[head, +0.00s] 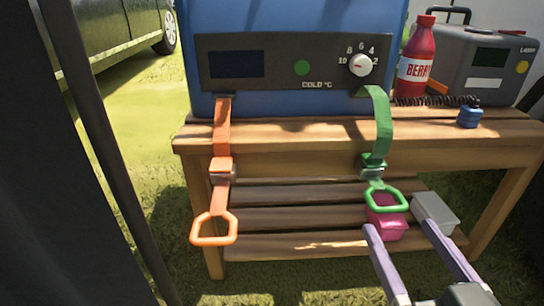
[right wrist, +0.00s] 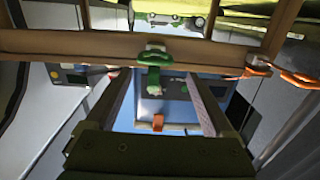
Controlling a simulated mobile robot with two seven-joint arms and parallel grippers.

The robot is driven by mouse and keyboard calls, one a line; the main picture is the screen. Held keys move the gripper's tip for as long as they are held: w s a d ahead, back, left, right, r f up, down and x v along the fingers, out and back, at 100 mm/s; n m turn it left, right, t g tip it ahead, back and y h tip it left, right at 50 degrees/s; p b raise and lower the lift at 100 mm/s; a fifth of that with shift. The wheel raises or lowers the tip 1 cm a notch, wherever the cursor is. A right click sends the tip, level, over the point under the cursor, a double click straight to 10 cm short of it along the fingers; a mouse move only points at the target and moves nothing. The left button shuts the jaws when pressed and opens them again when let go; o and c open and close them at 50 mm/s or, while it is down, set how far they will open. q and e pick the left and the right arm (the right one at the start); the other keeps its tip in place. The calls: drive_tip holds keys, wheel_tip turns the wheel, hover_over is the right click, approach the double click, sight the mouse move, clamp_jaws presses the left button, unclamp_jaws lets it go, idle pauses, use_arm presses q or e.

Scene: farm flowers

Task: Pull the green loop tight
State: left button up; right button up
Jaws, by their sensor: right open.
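The green loop (head: 386,210) hangs at the lower end of a green strap (head: 381,122), below a metal buckle (head: 371,168) at the bench's front edge. The strap comes down from the front of a blue cooler box (head: 290,18). My right gripper (head: 398,226) is open and empty, just below and in front of the loop, with its two fingers apart. In the right wrist view, green strap parts (right wrist: 153,72) show between the open fingers (right wrist: 158,84); I cannot tell whether they touch. My left gripper is not in view.
An orange strap with an orange loop (head: 214,240) hangs to the left. The wooden bench (head: 290,160) has a slatted lower shelf holding a pink container (head: 388,228) and a grey-white one (head: 435,212). A red bottle (head: 417,65) and grey case (head: 480,72) stand at the back right.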

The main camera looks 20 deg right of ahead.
sight(390, 207)
use_arm(q)
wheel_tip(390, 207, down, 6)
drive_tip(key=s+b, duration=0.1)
drive_tip(key=b, duration=0.4)
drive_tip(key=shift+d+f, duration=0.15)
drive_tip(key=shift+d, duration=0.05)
use_arm(e)
drive_tip(key=d+x, duration=0.1)
drive_tip(key=x, duration=0.8)
drive_tip(key=shift+f, duration=0.25)
drive_tip(key=shift+s, duration=0.15)
drive_tip(key=shift+c, duration=0.3)
drive_tip(key=shift+a, duration=0.1)
drive_tip(key=c, duration=0.4)
clamp_jaws()
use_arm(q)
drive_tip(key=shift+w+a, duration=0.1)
